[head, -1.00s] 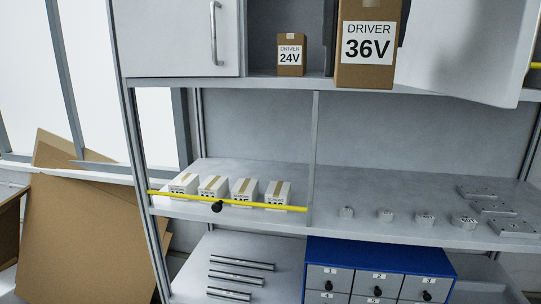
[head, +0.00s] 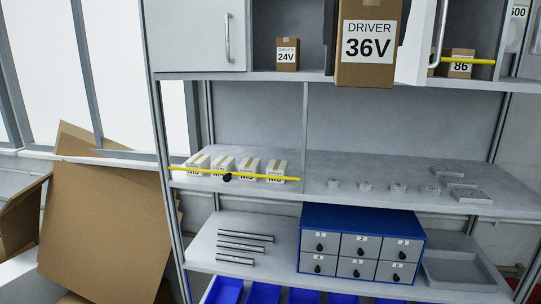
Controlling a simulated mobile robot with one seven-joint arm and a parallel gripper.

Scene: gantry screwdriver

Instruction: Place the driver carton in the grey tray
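The brown driver carton (head: 366,72), labelled DRIVER 36V, is large and upright at the top of the head view. It stands in front of the upper shelf edge, its bottom overlapping that edge. My gripper (head: 367,28) shows only as dark strips at the carton's two sides and seems shut on it; the rest is out of frame or hidden. The shallow grey tray (head: 456,270) lies on the lower shelf, right of the blue drawer cabinet, and looks empty. A smaller DRIVER 24V carton (head: 287,54) stands in the upper compartment.
An open cabinet door (head: 415,45) is close to the carton's right. A yellow bar (head: 240,176) crosses several white boxes on the middle shelf. The blue drawer cabinet (head: 313,217) stands left of the tray. Blue bins (head: 262,294) sit below. Cardboard sheets (head: 105,230) lean at left.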

